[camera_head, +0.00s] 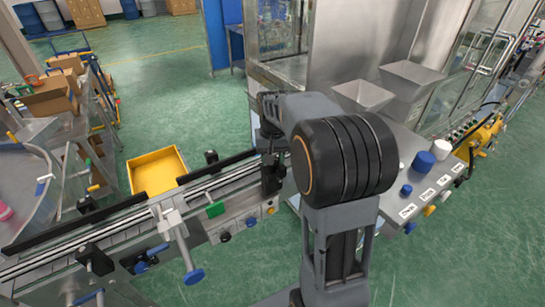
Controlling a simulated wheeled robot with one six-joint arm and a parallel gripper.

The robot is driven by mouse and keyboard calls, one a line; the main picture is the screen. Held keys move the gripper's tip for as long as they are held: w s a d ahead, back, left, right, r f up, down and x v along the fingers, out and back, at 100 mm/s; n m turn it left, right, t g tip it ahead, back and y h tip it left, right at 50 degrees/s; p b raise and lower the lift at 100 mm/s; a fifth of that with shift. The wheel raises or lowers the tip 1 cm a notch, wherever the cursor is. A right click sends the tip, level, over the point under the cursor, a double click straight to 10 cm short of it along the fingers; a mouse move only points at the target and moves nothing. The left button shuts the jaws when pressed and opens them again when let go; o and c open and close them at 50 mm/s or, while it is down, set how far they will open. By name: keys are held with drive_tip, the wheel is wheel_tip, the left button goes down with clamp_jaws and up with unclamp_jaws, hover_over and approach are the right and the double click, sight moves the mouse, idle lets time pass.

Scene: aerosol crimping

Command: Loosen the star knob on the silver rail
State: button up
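The silver rail (130,229) of the conveyor runs from the lower left up to the middle. Small dark knobs and clamp blocks sit along it: one knob (85,204) on the far side at the left, another (210,157) farther right, and a black clamp block (95,259) on the near side. I cannot tell which of them is star-shaped. A dark upright fitting (271,176) stands at the rail's right end, partly behind my arm. My arm fills the middle right. Its dark far end (268,107) is above the rail's right end; the fingers cannot be made out.
A yellow bin (157,171) stands behind the rail. A white bracket with a blue-ended handle (192,275) juts out in front. A steel machine with hoppers (412,78) and a panel with blue and white knobs (422,163) are at the right. Green floor is clear at the lower right.

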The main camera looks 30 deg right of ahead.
drive_tip(key=n, duration=0.3)
drive_tip(key=shift+n, duration=0.3)
drive_tip(key=shift+d+n, duration=0.1)
drive_tip(key=shift+n, duration=1.7)
drive_tip(key=o, duration=0.9)
drive_tip(key=shift+o, duration=0.2)
drive_tip(key=shift+r, duration=0.15)
wheel_tip(320, 180, up, 14)
drive_tip(key=shift+f, duration=0.25)
